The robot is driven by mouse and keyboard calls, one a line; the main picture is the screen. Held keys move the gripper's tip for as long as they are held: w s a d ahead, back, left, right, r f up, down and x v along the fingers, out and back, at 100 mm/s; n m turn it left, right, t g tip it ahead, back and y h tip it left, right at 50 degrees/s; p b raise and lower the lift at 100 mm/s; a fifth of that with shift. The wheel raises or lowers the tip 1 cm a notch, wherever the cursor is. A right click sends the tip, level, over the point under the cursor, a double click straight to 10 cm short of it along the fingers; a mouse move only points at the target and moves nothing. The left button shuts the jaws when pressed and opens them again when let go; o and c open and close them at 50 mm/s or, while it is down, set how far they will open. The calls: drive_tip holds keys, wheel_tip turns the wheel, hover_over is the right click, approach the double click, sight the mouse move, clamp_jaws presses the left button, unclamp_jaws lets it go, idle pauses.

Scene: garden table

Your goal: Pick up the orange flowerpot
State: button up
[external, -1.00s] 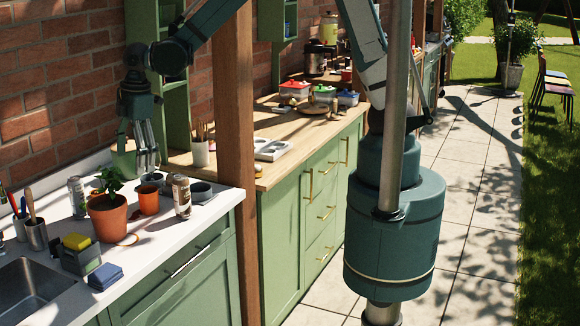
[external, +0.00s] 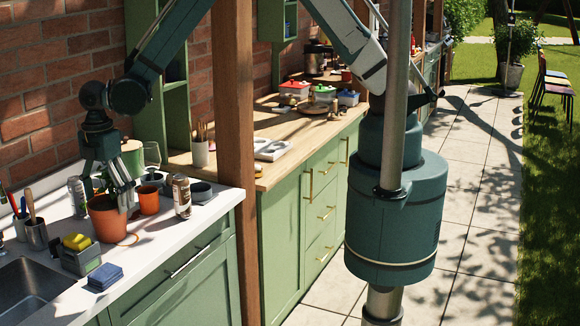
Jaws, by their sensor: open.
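A large orange flowerpot (external: 107,222) with a green plant stands upright on the white counter. A smaller, empty-looking orange pot (external: 149,201) stands just to its right. My gripper (external: 113,200) is open and points down at the large pot's rim. Its fingers overlap the plant and the upper part of that pot, with one finger at the right side of the rim. The plant is mostly hidden behind the fingers. I cannot tell whether the fingers touch the pot.
A wine glass (external: 152,158), a green canister (external: 132,157) and dark bowls (external: 200,191) are behind. A sponge caddy (external: 81,260), blue cloths (external: 105,276) and the sink (external: 32,292) lie in front.

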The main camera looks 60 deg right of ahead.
sight(109, 209)
drive_tip(key=shift+a+f, duration=0.1)
drive_tip(key=shift+f, duration=0.1)
idle(0.3)
drive_tip(key=shift+f, duration=1.15)
drive_tip(key=shift+f, duration=0.15)
drive_tip(key=shift+w+a+f+p, duration=0.1)
drive_tip(key=shift+f+p, duration=0.35)
drive_tip(key=shift+f, duration=0.8)
drive_tip(key=shift+a+f+p, duration=0.1)
drive_tip(key=shift+f+p, duration=0.35)
drive_tip(key=shift+f, duration=0.75)
drive_tip(key=shift+c, duration=0.3)
drive_tip(key=c, duration=1.2)
